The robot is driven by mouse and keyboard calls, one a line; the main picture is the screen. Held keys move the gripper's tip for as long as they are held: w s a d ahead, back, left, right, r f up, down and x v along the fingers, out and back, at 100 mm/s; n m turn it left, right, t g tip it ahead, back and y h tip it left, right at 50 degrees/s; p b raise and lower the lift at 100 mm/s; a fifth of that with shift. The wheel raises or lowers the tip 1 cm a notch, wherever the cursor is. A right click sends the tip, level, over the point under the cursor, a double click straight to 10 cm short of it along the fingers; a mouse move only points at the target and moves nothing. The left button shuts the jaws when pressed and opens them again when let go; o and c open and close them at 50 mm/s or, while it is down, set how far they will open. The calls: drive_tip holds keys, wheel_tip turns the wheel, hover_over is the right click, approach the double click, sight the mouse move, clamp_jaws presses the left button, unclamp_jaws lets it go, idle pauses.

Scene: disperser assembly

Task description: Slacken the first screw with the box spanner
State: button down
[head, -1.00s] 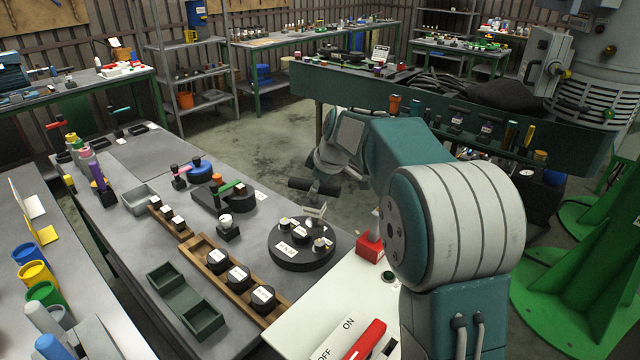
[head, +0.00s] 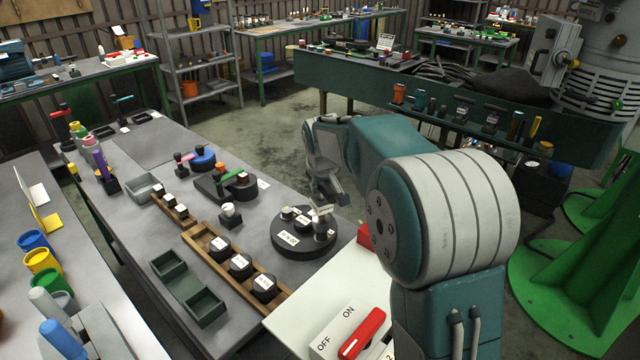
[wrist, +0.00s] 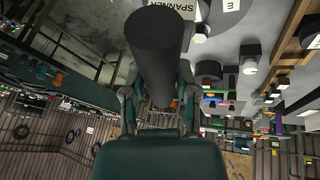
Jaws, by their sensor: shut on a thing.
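My gripper (wrist: 155,98) is shut on a dark cylinder, seemingly the box spanner (wrist: 157,48), which fills the upper middle of the wrist view. In the head view my gripper (head: 328,188) hangs above the far right side of a round black base (head: 290,252). The spanner is hard to make out there. The base carries several light metal screw-like heads (head: 288,213) and white labels. A taller metal piece (head: 322,228) stands at its right side, below my gripper. Whether the spanner touches anything, and which is the first screw, I cannot tell.
A wooden rack (head: 190,235) with several black round pieces and a dark green tray (head: 168,263) lie left of the base. A white panel with a red ON/OFF switch (head: 362,335) is in front. Open floor (head: 280,145) lies behind the bench.

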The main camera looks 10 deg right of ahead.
drive_tip(key=shift+d+f+m+h, duration=0.15)
drive_tip(key=shift+m+h, duration=0.35)
drive_tip(key=shift+m, duration=0.6)
drive_tip(key=shift+a+m+g+h, duration=0.4)
drive_tip(key=shift+m, duration=0.6)
drive_tip(key=shift+d, duration=0.25)
drive_tip(key=shift+a, duration=0.15)
